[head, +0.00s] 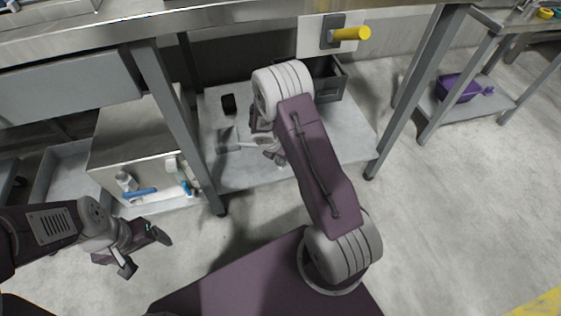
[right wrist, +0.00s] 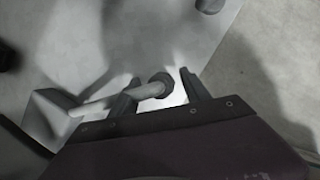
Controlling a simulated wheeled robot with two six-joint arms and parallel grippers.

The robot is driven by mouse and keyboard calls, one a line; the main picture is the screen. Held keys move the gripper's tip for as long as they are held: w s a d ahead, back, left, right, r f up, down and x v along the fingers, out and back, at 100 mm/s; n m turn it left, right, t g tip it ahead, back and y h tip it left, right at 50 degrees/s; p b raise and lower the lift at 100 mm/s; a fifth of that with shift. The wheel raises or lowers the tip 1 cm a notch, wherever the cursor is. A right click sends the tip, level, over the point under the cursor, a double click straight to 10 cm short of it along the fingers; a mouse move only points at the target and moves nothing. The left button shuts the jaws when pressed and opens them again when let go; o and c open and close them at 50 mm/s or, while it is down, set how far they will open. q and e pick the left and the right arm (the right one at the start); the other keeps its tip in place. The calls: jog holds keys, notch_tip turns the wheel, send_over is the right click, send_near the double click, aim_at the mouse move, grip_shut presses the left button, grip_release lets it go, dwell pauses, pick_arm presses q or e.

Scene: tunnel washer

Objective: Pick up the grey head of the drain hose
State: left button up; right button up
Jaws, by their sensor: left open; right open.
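A pale grey piece with a broad end (right wrist: 45,115) and a narrow neck ending in a dark ring (right wrist: 158,84) shows in the right wrist view. It may be the drain hose head; I cannot tell for sure. In the head view the piece (head: 228,146) lies on the low shelf beneath the bench. My right gripper (right wrist: 160,92) is open, its fingers on either side of the dark ring; I cannot tell the height gap. In the head view my arm partly hides this gripper (head: 268,146). My left gripper (head: 147,252) is open and empty over the floor.
The low shelf (head: 345,140) has bench legs at its corners. A small black item (head: 229,103) and a dark grey crate (head: 328,82) stand on it. A yellow handle (head: 350,33) sticks out above. A metal box (head: 140,140) is at left.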

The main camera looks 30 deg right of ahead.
grip_shut()
jog(key=shift+r, duration=0.1)
notch_tip(320, 180, up, 5)
jog(key=p, duration=0.4)
jog(key=s+d+r, duration=0.6)
jog(key=s, duration=0.4)
